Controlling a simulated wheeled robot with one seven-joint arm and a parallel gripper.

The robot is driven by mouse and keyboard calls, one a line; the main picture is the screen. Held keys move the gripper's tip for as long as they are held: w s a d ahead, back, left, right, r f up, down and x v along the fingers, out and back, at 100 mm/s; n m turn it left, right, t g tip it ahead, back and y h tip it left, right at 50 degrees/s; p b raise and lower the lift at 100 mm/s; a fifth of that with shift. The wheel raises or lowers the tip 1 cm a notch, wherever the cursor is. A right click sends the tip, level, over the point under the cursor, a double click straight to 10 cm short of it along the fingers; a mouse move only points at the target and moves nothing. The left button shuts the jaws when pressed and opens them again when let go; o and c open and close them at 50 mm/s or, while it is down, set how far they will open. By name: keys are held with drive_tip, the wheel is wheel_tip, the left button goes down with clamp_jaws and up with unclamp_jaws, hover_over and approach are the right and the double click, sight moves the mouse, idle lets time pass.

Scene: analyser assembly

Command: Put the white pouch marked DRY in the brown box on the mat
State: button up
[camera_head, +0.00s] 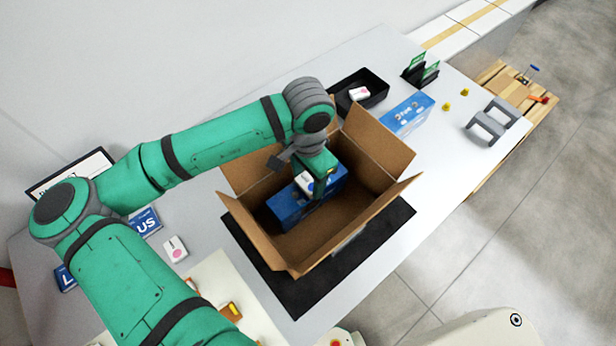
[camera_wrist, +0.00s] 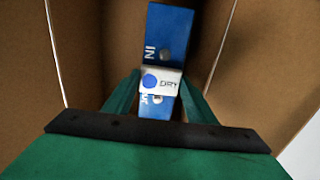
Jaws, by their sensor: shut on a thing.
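The white pouch (camera_wrist: 161,82) marked DRY, with a blue dot, is between the two green fingers of my gripper (camera_wrist: 160,90) in the wrist view. It also shows in the head view (camera_head: 304,182). My gripper (camera_head: 315,184) is shut on the pouch and points down inside the open brown box (camera_head: 345,222). A blue unit (camera_head: 287,212) lies in the box below the pouch; it also shows in the wrist view (camera_wrist: 166,32). I cannot tell whether the pouch touches it. The box stands on the black mat (camera_head: 290,297) with its flaps spread. My arm hides part of the box's far left side.
A black tray (camera_head: 374,99) holds a white pouch with a pink mark. Another such pouch (camera_head: 175,249) lies left of the box. A blue-and-white box (camera_head: 407,114), green cards (camera_head: 416,60), small yellow pieces (camera_head: 465,92) and a grey bracket (camera_head: 491,121) stand beyond the box's right side.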

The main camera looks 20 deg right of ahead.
drive_tip(key=shift+w+f, duration=0.1)
idle(0.3)
drive_tip(key=o, duration=1.1)
drive_tip(key=shift+r, duration=0.4)
drive_tip(key=shift+d+r, duration=0.1)
drive_tip(key=shift+r, duration=1.1)
wheel_tip(320, 180, up, 9)
